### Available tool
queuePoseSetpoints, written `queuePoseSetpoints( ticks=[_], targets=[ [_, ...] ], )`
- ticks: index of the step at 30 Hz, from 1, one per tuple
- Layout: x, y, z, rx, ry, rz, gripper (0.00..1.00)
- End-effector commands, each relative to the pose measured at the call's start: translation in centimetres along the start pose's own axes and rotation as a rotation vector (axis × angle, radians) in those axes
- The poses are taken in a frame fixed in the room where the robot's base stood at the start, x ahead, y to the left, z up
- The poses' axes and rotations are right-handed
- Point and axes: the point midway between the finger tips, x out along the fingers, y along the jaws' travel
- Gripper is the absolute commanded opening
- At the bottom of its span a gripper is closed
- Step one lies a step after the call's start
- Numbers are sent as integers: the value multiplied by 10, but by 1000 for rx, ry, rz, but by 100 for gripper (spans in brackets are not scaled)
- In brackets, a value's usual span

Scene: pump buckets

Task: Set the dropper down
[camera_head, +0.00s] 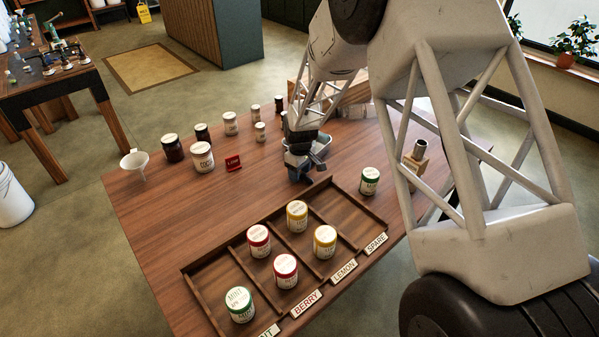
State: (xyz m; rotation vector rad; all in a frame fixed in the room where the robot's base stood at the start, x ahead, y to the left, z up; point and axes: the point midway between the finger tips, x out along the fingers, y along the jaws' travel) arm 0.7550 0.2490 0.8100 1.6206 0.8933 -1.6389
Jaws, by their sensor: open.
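My gripper (308,172) is open over the wooden table (160,230), just behind the tray's far corner. I cannot make out a dropper for sure; nothing clearly shows between the fingers, and my arm hides part of the table behind them. A small wooden block with a dark-topped metal cylinder (420,150) stands at the right, partly beside my arm link; I cannot tell what it is.
A divided wooden tray (215,268) holds green-, red- and yellow-lidded jars; its SPARE section looks empty. The left front tabletop is clear.

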Motion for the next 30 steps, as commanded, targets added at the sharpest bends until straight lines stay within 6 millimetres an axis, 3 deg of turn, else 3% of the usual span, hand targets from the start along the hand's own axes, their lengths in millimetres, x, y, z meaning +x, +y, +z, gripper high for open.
queuePoseSetpoints(
  ticks=[8, 21, 30],
  targets=[
    [-26, 0, 0, 0, 2, 1, 53],
    [-94, 0, 0, 0, 2, 2, 53],
    [-118, 0, 0, 0, 0, 0, 53]
  ],
)
